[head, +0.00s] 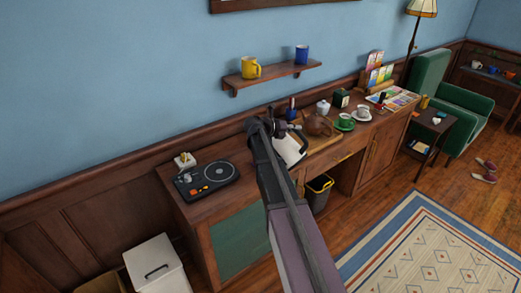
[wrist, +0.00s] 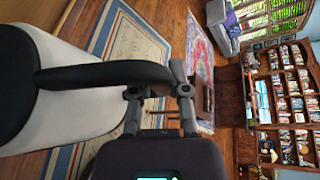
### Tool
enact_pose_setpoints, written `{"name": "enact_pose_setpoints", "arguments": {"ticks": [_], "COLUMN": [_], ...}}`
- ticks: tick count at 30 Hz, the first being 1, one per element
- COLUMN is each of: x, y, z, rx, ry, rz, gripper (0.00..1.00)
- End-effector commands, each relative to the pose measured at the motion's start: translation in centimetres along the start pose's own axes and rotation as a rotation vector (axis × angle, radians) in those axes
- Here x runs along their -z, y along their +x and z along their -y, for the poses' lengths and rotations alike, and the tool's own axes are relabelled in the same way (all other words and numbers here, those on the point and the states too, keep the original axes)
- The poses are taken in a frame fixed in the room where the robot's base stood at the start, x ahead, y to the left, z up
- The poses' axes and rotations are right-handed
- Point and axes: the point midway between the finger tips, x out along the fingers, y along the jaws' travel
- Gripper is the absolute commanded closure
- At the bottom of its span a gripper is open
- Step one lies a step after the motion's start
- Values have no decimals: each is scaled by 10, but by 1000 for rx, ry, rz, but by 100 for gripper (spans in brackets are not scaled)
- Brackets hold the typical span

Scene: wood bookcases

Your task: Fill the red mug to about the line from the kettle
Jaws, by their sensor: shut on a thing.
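My gripper (head: 268,128) is over the wooden desk. In the wrist view its fingers (wrist: 158,88) are shut on the black handle (wrist: 105,73) of the kettle. The kettle (head: 289,150) has a cream-white body with black parts. Its white side (wrist: 70,122) fills the left of the wrist view. My arm covers part of it in the head view, and I cannot tell its exact tilt or whether it touches the desk. I cannot pick out a red mug or its line in either view; the area behind my arm is hidden.
A brown teapot (head: 318,125), a green cup (head: 344,122) and a white cup (head: 363,115) stand to the right of the kettle. A wall shelf (head: 275,76) holds a yellow mug (head: 250,68) and a blue mug (head: 301,54).

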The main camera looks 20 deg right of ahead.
Motion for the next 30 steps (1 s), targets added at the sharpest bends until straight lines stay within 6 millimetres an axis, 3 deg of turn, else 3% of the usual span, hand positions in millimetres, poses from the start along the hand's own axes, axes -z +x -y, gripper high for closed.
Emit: {"name": "enact_pose_setpoints", "arguments": {"ticks": [30], "x": [-6], "y": [-4], "z": [0], "rx": [23], "ry": [-35], "rz": [2], "gripper": [100]}}
